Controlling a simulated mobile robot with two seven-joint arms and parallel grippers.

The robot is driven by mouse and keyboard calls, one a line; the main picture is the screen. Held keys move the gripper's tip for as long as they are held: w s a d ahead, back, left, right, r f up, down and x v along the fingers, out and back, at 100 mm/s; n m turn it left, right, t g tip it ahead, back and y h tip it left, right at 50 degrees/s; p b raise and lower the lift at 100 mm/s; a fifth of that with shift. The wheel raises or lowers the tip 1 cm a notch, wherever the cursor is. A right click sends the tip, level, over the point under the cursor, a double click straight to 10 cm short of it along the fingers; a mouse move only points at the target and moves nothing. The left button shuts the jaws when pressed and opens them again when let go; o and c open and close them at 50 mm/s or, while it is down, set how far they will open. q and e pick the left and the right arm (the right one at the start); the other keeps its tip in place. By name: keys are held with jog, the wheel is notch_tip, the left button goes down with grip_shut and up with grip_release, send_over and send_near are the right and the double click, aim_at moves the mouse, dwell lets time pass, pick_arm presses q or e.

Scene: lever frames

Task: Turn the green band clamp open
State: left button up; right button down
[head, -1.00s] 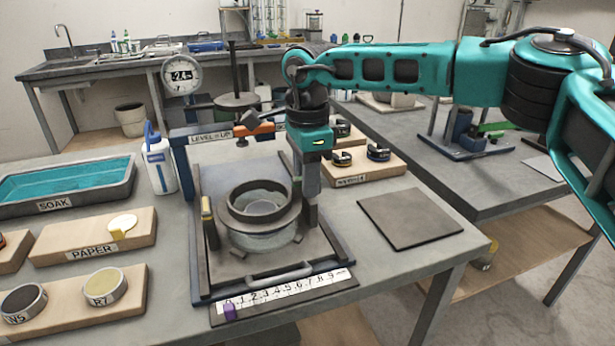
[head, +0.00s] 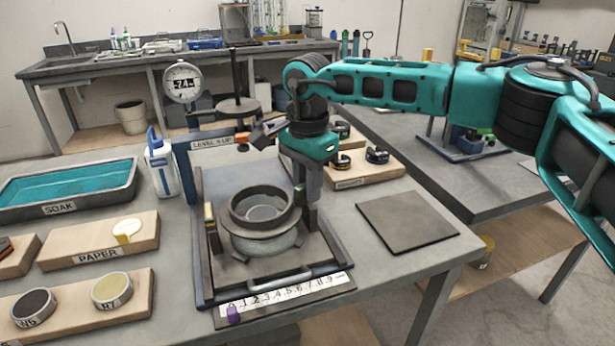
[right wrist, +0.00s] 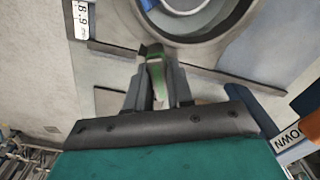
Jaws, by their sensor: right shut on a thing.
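A dark round ring (head: 265,231) stands on a metal base plate inside a blue frame (head: 200,270). My right gripper (head: 307,205) points down at the right side of this ring. In the right wrist view a narrow green piece (right wrist: 156,78), which looks like the green band clamp's lever, sits between the fingers of the right gripper (right wrist: 155,85). The gripper is shut on it, next to the ring's outer wall. My left gripper is not in view.
A dial gauge (head: 183,82) and a post with a round weight (head: 238,112) stand behind the ring. A wooden block (head: 367,180) with knobs is behind right. A dark square mat (head: 407,221) lies right. Trays and blocks fill the left.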

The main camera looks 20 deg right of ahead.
jog(key=n, duration=0.3)
jog(key=shift+r+p, duration=0.1)
jog(key=shift+p, duration=0.2)
jog(key=n, duration=0.3)
jog(key=shift+n, duration=0.3)
jog(key=n, duration=0.3)
jog(key=shift+p, duration=0.35)
jog(key=shift+n, duration=1.6)
jog(key=c, duration=1.1)
grip_release()
notch_tip(320, 180, up, 13)
jog(key=shift+f+p, duration=0.1)
jog(key=shift+p, duration=0.2)
